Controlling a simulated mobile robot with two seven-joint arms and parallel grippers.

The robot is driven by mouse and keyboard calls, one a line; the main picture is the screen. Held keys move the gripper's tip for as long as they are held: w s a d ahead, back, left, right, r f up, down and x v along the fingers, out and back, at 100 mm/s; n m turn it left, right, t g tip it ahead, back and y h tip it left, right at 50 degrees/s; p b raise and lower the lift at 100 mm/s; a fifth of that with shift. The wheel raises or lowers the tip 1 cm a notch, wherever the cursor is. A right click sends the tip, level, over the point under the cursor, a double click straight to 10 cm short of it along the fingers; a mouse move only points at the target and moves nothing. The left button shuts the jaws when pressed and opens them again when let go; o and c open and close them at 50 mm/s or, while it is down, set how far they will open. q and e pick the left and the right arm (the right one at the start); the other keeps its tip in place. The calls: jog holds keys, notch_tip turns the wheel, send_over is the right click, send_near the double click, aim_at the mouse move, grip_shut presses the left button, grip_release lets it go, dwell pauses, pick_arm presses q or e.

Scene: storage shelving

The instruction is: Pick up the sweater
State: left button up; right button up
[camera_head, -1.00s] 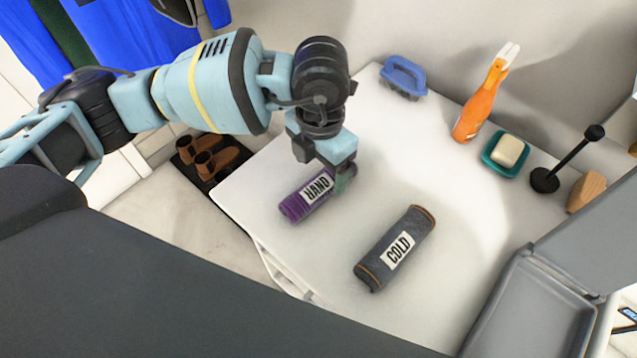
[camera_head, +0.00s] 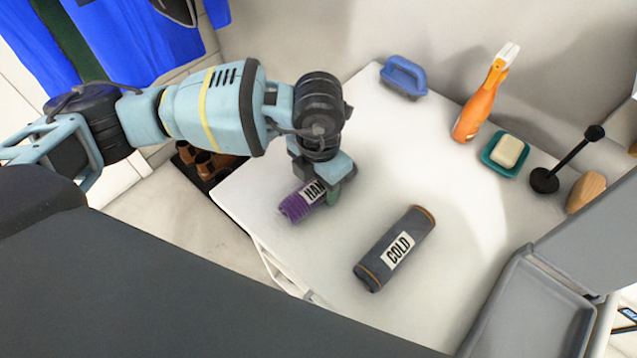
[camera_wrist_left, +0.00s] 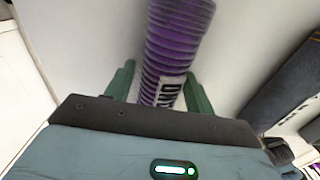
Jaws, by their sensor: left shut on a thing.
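A purple ribbed knit roll (camera_head: 294,208) with a white label, partly readable as "HAND", lies on the white tabletop (camera_head: 300,262). I take it to be a rolled sweater. My left gripper (camera_head: 328,194) comes down over its right end and hides part of the label. In the left wrist view, the green fingers of my left gripper (camera_wrist_left: 157,88) sit on both sides of the purple roll (camera_wrist_left: 176,40), shut on it. A dark grey roll (camera_head: 418,228) labelled "COLD" lies apart, to the right. My right gripper is not in view.
A grey open case (camera_head: 530,310) is at lower right.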

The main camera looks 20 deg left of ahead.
pick_arm(q)
jog(key=c, duration=0.3)
jog(key=shift+r, duration=0.1)
jog(key=shift+c, duration=0.2)
jog(key=shift+r, duration=0.5)
notch_tip(320, 180, up, 2)
jog(key=shift+w+r, duration=0.1)
jog(key=shift+r, duration=0.1)
jog(key=s+r, duration=0.1)
jog(key=s, duration=1.5)
jog(key=shift+a+r, duration=0.2)
